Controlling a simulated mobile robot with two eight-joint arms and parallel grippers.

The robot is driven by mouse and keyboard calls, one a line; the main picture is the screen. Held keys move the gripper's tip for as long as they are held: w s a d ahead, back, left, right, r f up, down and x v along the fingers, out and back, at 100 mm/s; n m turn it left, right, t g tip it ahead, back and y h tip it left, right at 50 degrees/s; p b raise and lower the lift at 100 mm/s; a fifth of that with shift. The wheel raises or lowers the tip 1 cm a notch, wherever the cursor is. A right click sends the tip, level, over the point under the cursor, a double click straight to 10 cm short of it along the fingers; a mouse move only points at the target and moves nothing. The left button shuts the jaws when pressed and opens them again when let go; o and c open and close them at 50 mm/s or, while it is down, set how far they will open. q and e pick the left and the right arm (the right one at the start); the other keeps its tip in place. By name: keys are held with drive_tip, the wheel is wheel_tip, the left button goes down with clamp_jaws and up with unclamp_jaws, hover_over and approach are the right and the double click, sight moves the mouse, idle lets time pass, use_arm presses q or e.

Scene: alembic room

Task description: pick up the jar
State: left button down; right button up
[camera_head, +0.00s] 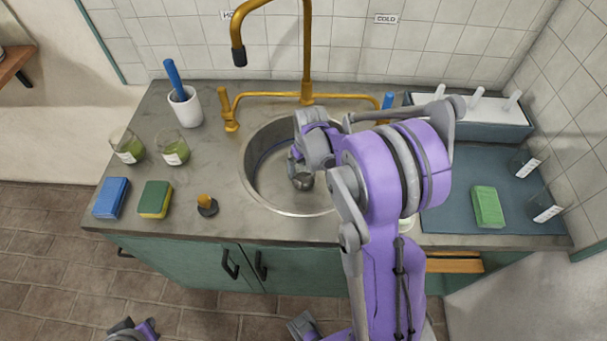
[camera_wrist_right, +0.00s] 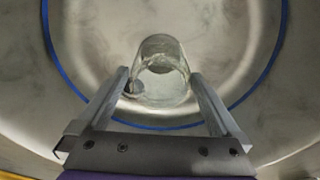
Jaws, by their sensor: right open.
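A clear glass jar (camera_wrist_right: 161,75) stands in the round metal sink and shows in the right wrist view. My right gripper (camera_wrist_right: 163,88) is open, with one finger on each side of the jar's near part. I cannot tell whether either finger touches the glass. In the head view my right gripper (camera_head: 300,172) reaches down into the sink (camera_head: 262,185), and my purple arm covers the sink's right side. A part of my left arm (camera_head: 133,331) shows at the bottom edge, too cut off to tell its jaws.
A gold tap (camera_head: 306,50) rises behind the sink. Two glasses with green contents (camera_head: 128,148) (camera_head: 172,148), a white cup (camera_head: 185,107), sponges (camera_head: 111,198) (camera_head: 155,199) and a stopper (camera_head: 207,206) stand left. A blue mat (camera_head: 450,215) holds a green sponge (camera_head: 487,206) and labelled glasses (camera_head: 546,207).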

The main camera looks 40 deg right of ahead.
sight(304, 172)
drive_tip(key=f, duration=0.3)
drive_tip(key=shift+w+f, duration=0.2)
drive_tip(key=shift+c, duration=0.3)
clamp_jaws()
drive_tip(key=shift+r, duration=0.2)
wheel_tip(304, 172, up, 10)
drive_tip(key=shift+f, duration=0.25)
idle(0.9)
drive_tip(key=shift+r, duration=0.1)
